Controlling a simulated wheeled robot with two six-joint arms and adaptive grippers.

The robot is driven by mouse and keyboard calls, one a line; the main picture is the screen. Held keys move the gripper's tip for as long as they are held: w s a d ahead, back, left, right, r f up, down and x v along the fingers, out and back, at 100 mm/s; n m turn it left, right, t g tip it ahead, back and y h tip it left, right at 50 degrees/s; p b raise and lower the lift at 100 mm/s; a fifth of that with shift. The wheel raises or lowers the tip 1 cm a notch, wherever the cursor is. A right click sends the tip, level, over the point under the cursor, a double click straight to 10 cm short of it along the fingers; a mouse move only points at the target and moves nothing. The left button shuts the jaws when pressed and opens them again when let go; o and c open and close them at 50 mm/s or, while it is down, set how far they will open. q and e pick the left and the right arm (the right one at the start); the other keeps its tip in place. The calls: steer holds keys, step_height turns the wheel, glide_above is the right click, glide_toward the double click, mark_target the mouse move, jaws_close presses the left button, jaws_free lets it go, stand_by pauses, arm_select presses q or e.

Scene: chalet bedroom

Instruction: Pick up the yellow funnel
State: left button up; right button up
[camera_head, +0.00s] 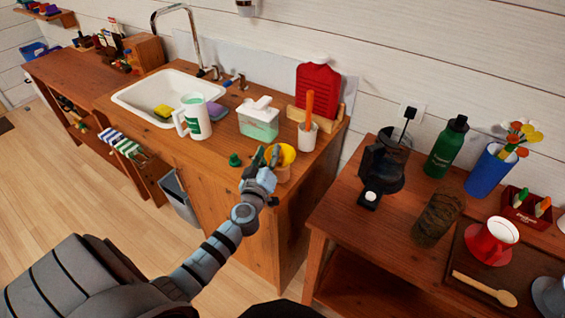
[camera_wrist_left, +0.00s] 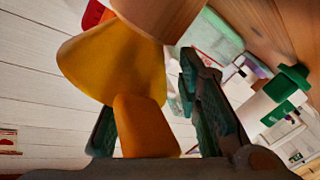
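The yellow funnel (camera_head: 287,153) is at the front right corner of the sink counter, at the top of a small wooden cup (camera_head: 281,174). In the left wrist view the funnel (camera_wrist_left: 105,62) is large and close, with an orange part (camera_wrist_left: 142,127) in front of one finger. The wooden cup (camera_wrist_left: 160,14) is at the top edge there. My left gripper (camera_head: 265,158) is beside the funnel on its left. Its fingers (camera_wrist_left: 160,110) are apart, with the orange part partly between them; I cannot tell whether they touch it. My right gripper is not in view.
A small green object (camera_head: 235,160) lies just left of my gripper. Behind are a soap dispenser (camera_head: 259,120), a white mug (camera_head: 195,117) and a white cup (camera_head: 307,135) with an orange-handled tool. A coffee maker (camera_head: 384,165) stands on the right table, across a gap.

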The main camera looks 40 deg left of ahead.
arm_select(q)
steer(key=shift+s+d+r, duration=0.1)
steer(key=shift+s+r, duration=0.1)
steer(key=shift+s, duration=0.1)
steer(key=shift+c, duration=0.9)
steer(key=shift+s+d+r, duration=0.1)
steer(key=shift+s+r, duration=0.15)
steer(key=shift+s, duration=0.05)
steer(key=c, duration=0.3)
steer(key=shift+s, duration=0.1)
jaws_close()
steer(key=shift+f, duration=0.1)
steer(key=shift+r+p, duration=0.3)
step_height(320, 180, up, 19)
steer(key=p, duration=1.2)
steer(key=shift+w+r, duration=0.2)
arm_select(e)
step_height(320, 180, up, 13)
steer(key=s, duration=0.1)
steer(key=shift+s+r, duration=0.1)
